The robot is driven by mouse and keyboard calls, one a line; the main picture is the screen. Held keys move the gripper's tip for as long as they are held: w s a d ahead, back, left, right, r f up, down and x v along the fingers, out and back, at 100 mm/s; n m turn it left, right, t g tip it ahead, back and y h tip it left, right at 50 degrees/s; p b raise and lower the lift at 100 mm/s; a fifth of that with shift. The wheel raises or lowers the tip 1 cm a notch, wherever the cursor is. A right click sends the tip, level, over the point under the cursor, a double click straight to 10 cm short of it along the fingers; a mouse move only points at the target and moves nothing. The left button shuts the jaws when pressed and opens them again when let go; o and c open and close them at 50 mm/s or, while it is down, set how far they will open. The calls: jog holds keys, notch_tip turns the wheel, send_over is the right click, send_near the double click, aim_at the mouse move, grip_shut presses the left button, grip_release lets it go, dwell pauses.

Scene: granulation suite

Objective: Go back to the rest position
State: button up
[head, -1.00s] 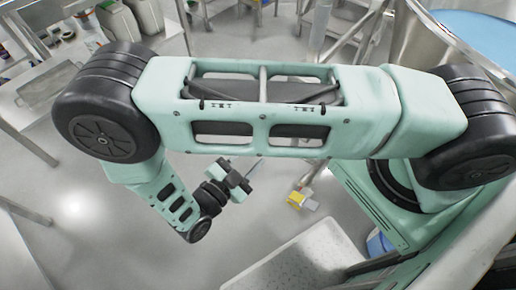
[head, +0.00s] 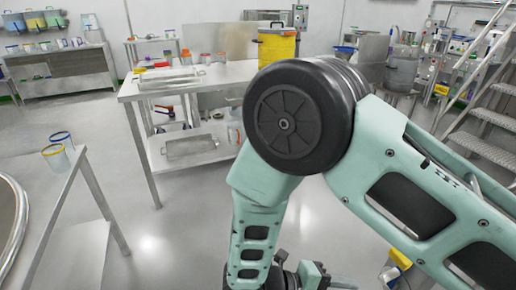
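My arm fills the right and lower middle of the head view. Its large black joint sits near the centre, and one link hangs down from it. My gripper (head: 322,277) shows only in part at the bottom edge, below the hanging link. Its fingers are cut off by the frame, so I cannot see whether they are open or shut, or whether they hold anything.
A steel table (head: 180,84) with trays and jars stands behind the arm. Another table (head: 60,190) with two cups is at the left. Metal stairs (head: 485,130) rise at the right. Floor (head: 150,225) between the tables is clear.

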jog(key=s+a+r+m+y+p, duration=0.1)
jog(key=s+r+m+y+p, duration=0.1)
jog(key=r+m+y, duration=0.5)
jog(key=s+a+r+m+y+p, duration=0.1)
jog(key=s+r+m+y+p, duration=0.2)
jog(key=r+m, duration=1.4)
jog(key=s+m+y, duration=0.1)
jog(key=m+y, duration=0.3)
jog(key=m, duration=0.5)
jog(key=shift+s+a+r+y, duration=0.3)
jog(key=shift+a+r, duration=0.1)
